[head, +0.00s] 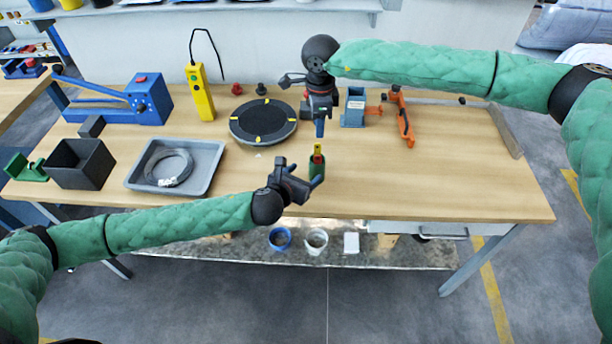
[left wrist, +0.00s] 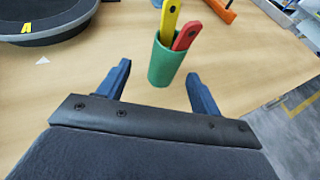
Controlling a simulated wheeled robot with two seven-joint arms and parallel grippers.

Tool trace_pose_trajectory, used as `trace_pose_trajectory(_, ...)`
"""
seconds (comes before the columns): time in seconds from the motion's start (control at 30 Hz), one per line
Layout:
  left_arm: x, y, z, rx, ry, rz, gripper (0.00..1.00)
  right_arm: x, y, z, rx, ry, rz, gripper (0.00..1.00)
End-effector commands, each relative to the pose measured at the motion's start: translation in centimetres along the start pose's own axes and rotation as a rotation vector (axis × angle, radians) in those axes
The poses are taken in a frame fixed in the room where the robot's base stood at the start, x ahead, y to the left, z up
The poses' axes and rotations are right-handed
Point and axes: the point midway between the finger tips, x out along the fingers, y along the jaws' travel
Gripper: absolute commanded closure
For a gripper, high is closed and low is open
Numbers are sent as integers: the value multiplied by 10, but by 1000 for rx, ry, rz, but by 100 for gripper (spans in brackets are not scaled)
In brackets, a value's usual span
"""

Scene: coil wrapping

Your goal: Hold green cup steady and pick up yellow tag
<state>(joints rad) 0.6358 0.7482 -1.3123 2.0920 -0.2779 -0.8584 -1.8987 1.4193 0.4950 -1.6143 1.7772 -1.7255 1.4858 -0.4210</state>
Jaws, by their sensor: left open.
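The green cup (head: 317,168) stands upright on the table near its front edge. A yellow tag (head: 317,149) and a red tag stick out of its top. The left wrist view shows the cup (left wrist: 167,62), the yellow tag (left wrist: 171,20) and the red tag (left wrist: 186,36) beside it. My left gripper (head: 304,178) is open and low, close to the cup. In the left wrist view its two blue fingers (left wrist: 158,72) are apart, with the cup just beyond and between their tips. My right gripper (head: 320,129) points down just above the tags; its finger gap is hidden.
A round black turntable (head: 263,121) lies left of the cup. A grey tray (head: 205,178) with a wire coil stands farther left, beside a black bin (head: 80,165). A blue block (head: 354,110) and an orange tool (head: 402,118) stand right. The front right tabletop is clear.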

Motion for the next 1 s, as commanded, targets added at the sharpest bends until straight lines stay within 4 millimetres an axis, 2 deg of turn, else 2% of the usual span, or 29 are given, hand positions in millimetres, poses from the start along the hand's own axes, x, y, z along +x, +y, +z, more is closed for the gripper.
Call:
trace_pose_trajectory(0.1, 1, -9, 0, -8, 0, -6, 35, 0, 0, 0, 0, 0, 0, 64)
trace_pose_trajectory(0.23, 10, -10, 0, -10, 0, -5, 35, 0, 0, 0, 0, 0, 0, 64)
trace_pose_trajectory(0.7, 69, -11, 1, -11, 0, -6, 35, 0, 0, 0, 0, 0, 0, 64)
trace_pose_trajectory(1.0, 78, -10, 0, -11, 0, -5, 35, 0, 0, 0, 0, 0, 0, 64)
